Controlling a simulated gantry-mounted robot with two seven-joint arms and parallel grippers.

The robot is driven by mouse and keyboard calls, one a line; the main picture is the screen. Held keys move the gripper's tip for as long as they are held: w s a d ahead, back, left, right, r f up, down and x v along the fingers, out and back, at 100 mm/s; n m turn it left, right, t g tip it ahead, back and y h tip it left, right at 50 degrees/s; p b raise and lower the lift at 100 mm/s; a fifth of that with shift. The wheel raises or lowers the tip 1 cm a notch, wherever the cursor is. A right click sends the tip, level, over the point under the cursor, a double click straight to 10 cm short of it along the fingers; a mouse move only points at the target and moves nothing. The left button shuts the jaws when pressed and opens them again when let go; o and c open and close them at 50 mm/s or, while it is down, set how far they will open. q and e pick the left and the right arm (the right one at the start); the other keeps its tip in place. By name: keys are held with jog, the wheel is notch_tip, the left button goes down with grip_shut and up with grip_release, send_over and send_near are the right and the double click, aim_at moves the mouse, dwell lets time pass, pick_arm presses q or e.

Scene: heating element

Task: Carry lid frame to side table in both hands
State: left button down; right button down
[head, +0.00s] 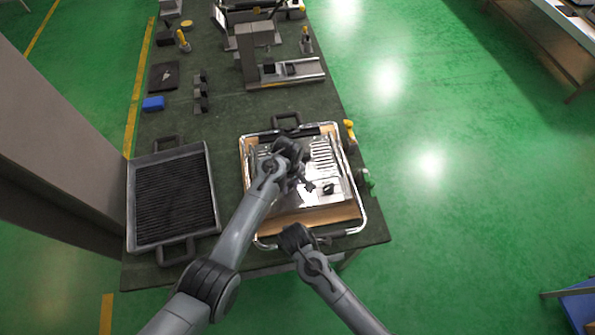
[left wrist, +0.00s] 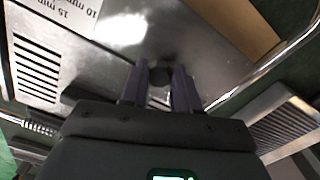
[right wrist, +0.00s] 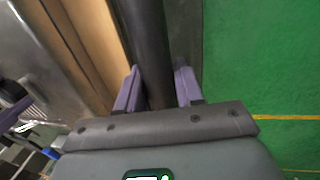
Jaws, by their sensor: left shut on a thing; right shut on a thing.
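The lid frame (head: 360,195), a bright chrome tube loop, surrounds a shiny slotted metal panel (head: 285,208) with a tan edge on the dark table. My left gripper (head: 303,180) is over the panel. In the left wrist view its fingers (left wrist: 160,82) are closed around a small dark round part (left wrist: 160,75). My right gripper (head: 297,243) is at the frame's near edge. In the right wrist view its fingers (right wrist: 157,88) are shut on a dark bar (right wrist: 150,45), apparently the near handle. The fingertips are mostly hidden in the head view. I cannot tell whether the frame is raised.
A black ribbed grill tray (head: 172,195) lies left on the table (head: 235,110). A metal stand (head: 290,72) and small parts, including a blue block (head: 153,103), are farther back. Another table (head: 545,35) is at the upper right, across open green floor (head: 440,150).

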pick_arm(q)
jog(key=shift+w+d+r, duration=0.1)
jog(key=shift+r, duration=0.3)
pick_arm(e)
jog(key=shift+w+r, duration=0.1)
jog(key=shift+r, duration=0.25)
